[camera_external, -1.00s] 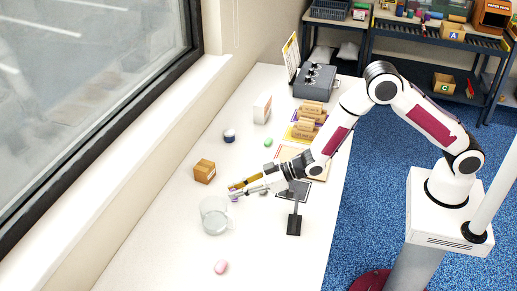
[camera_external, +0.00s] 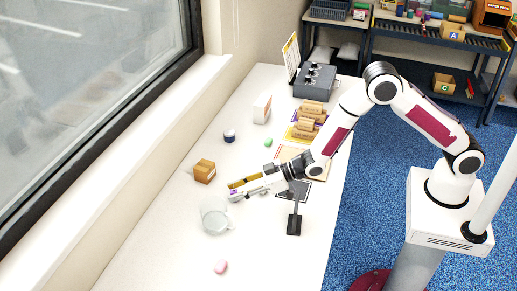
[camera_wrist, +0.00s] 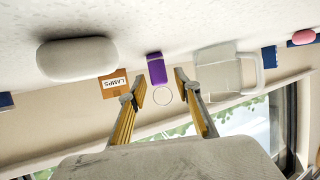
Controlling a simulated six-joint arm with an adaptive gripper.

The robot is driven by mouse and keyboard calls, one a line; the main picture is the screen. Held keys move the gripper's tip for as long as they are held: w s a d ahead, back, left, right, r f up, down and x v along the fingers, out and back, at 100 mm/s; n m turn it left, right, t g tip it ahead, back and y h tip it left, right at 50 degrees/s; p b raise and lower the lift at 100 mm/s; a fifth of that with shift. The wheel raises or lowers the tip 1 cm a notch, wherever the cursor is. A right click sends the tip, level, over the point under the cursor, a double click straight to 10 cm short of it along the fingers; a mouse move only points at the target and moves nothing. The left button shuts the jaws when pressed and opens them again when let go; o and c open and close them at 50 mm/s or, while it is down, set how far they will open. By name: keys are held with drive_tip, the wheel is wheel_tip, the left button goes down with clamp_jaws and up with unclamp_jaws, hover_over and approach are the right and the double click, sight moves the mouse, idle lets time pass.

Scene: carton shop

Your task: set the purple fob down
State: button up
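The purple fob (camera_wrist: 157,68) shows in the wrist view with its thin metal ring (camera_wrist: 162,95) hanging toward me. It is at the white tabletop, between and slightly beyond my fingertips. My gripper (camera_wrist: 160,87) is open, with a visible gap on each side of the fob. In the external view my gripper (camera_external: 232,191) is low over the table, between the small cardboard box and the clear jug. The fob is only a tiny purple spot there, mostly hidden by the fingers. I cannot tell its exact contact with the table.
A cardboard box (camera_external: 204,172) marked LAMPS and a clear jug (camera_external: 214,217) stand close on either side. A pink egg-shaped thing (camera_external: 221,267) lies nearer the front. A pale rounded object (camera_wrist: 77,58) shows in the wrist view.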

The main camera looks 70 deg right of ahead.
drive_tip(key=shift+r, duration=0.1)
drive_tip(key=shift+v, duration=6)
drive_tip(key=s+d+r+m+g+h, duration=0.3)
drive_tip(key=s+d+r+h, duration=0.1)
drive_tip(key=s+d+r, duration=0.95)
drive_tip(key=s+d+r+g, duration=0.1)
drive_tip(key=s+r+g, duration=0.1)
drive_tip(key=s, duration=1)
drive_tip(key=s+d+r+m+g+h, duration=0.1)
drive_tip(key=s+d+r, duration=0.1)
drive_tip(key=s, duration=1)
drive_tip(key=shift+m+g, duration=0.3)
drive_tip(key=shift+g, duration=0.1)
